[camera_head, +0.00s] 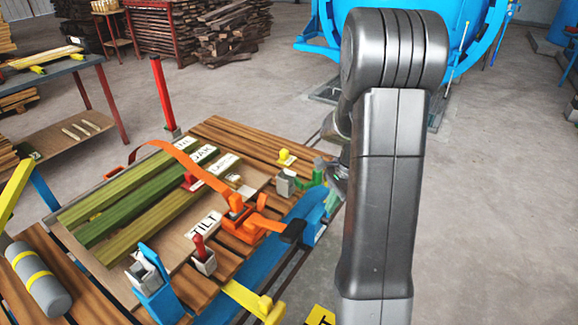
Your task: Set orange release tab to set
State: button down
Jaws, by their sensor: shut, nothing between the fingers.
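An orange ratchet buckle (245,228) sits on the slatted wooden deck, near its blue front edge. A small upright orange tab (235,204) stands on it; I cannot tell its exact setting. An orange strap (190,163) arches from the buckle over the green-tinted planks to the far left edge.
A red-handled lever (201,252) by the TILT label (206,224), a blue bracket (151,281) and a yellow bar (253,301) line the near side. A red post (163,94) stands behind. A grey cylinder (38,279) lies left.

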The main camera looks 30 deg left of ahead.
aim_at(263, 197)
jog(key=i, duration=1)
jog(key=u, duration=1.25)
